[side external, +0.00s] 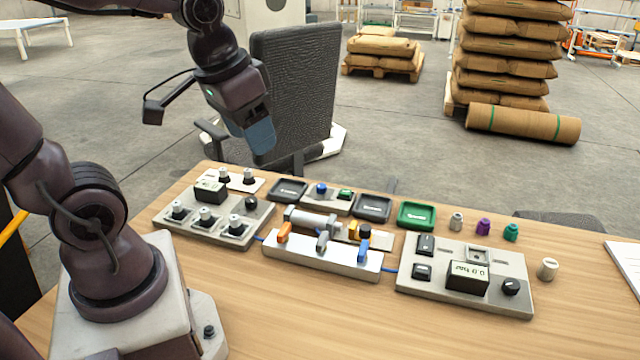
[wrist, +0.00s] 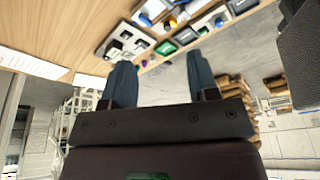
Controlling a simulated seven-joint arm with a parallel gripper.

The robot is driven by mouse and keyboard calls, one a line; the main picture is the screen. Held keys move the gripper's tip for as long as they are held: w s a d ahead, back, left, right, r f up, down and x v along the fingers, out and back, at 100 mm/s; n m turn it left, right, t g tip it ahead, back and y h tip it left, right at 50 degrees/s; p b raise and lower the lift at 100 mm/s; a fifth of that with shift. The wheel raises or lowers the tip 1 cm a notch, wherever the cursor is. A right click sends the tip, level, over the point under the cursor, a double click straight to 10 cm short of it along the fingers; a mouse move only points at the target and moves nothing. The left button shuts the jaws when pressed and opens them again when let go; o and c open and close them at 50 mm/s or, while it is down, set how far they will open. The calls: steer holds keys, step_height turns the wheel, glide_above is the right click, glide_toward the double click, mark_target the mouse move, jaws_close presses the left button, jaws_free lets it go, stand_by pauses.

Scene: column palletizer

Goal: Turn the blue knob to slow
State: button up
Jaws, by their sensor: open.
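The small blue knob (side external: 321,188) stands on a light grey panel (side external: 340,207) at the back of the table, beside a green part (side external: 345,194). I cannot read any speed marking near it. My gripper (side external: 260,140) hangs in the air above and behind the table's far edge, up and to the left of the knob, touching nothing. In the wrist view my gripper (wrist: 160,85) shows two blue-grey fingers apart with nothing between them. That view shows the table's panels at the top, where I cannot surely pick out the knob.
A white block with orange, grey and blue levers (side external: 322,254) lies in front of the knob panel. A left panel (side external: 214,225) and right panel (side external: 466,277) carry more controls. Dark trays (side external: 287,191) and a green tray (side external: 416,215) flank the knob panel. An office chair (side external: 293,85) stands behind.

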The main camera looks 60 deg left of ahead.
steer(key=w+a+f+g+h, duration=0.1)
steer(key=w+a+f+g, duration=0.1)
steer(key=w+a+f, duration=0.55)
steer(key=m+t+h, duration=0.2)
steer(key=m+t, duration=0.1)
steer(key=m, duration=0.5)
glide_toward(321, 185)
steer(key=x, duration=0.9)
steer(key=shift+d, duration=0.1)
steer(key=c, duration=0.9)
